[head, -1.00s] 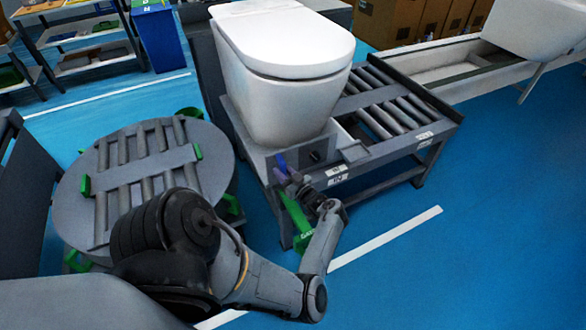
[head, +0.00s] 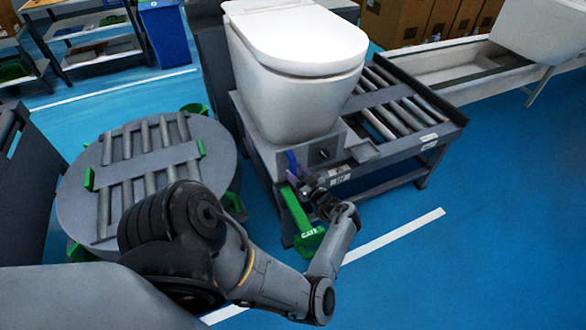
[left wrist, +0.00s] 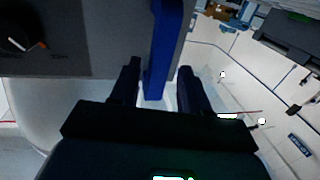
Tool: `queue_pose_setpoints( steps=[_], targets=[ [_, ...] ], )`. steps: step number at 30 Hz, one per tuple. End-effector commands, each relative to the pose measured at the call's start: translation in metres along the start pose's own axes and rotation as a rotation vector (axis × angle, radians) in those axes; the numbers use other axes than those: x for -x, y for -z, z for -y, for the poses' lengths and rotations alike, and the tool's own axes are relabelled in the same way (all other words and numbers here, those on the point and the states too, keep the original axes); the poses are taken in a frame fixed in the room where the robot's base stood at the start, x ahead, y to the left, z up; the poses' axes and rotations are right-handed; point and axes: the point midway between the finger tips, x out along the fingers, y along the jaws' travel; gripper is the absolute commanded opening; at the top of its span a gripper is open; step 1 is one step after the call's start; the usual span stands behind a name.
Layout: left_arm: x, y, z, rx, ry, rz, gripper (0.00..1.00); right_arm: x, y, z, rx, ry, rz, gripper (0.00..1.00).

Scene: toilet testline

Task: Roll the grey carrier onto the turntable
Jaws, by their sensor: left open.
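The grey carrier (head: 262,140) bears a white toilet (head: 297,85) and stands upright on the roller table at the centre of the head view. A blue handle (head: 292,162) stands at its front face, beside a black knob. My left gripper (head: 303,182) is at this handle. In the left wrist view, the open fingers (left wrist: 158,84) lie on either side of the blue handle (left wrist: 168,35); contact is unclear. The round grey turntable (head: 80,205) is left of the carrier, with bare rollers on top. My right gripper is not in view.
The roller table (head: 440,125) has bare rollers right of the carrier. A green part (head: 303,225) stands at its front left, close to my left arm. Green brackets sit around the turntable. Blue floor (head: 480,240) is clear at the right.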

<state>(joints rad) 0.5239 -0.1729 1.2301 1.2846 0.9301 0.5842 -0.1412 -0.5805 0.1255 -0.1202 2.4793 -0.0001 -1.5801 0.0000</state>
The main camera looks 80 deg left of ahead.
Motion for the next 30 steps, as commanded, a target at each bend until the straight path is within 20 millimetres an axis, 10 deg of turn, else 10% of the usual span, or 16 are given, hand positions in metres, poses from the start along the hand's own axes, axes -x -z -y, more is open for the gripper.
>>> queue_pose_setpoints(
  steps=[13, 30],
  targets=[
    [0.071, 0.000, -0.002, 0.001, -0.004, 0.004, 0.46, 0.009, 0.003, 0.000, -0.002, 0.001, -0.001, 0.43],
    [0.080, 0.001, -0.002, 0.004, -0.006, 0.002, 0.46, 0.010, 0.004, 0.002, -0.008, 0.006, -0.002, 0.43]
  ],
)
